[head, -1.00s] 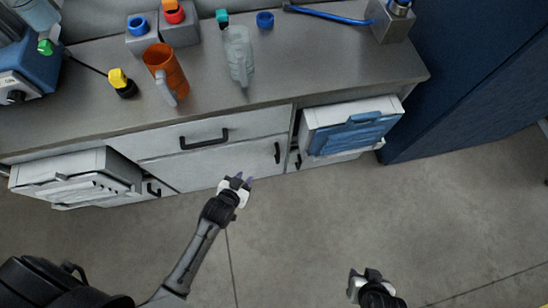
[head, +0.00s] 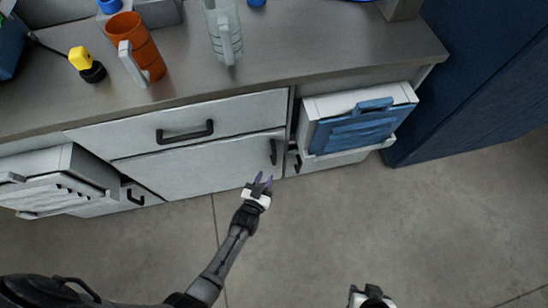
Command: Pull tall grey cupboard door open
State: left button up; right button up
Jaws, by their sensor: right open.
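A light grey cupboard door (head: 205,170) is below a wide drawer in the bench front. It looks shut. Its black upright handle (head: 273,152) is near the door's right edge. My right gripper (head: 369,296) is open at the bottom edge, partly cut off, well away from the door.
A drawer (head: 235,112) with a black bar handle is above the door. A white unit with a blue front (head: 352,132) juts out to the right, another white unit (head: 55,180) to the left. A dark blue cabinet (head: 480,90) stands right. The floor in front is clear.

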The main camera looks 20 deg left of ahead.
aim_at(273, 159)
pick_arm(q)
jog(key=w+b, duration=0.3)
jog(key=w, duration=0.5)
jog(key=shift+w+f, duration=0.1)
jog(key=shift+w, duration=0.55)
jog(key=shift+c, duration=0.2)
jog(key=c, duration=0.5)
grip_shut()
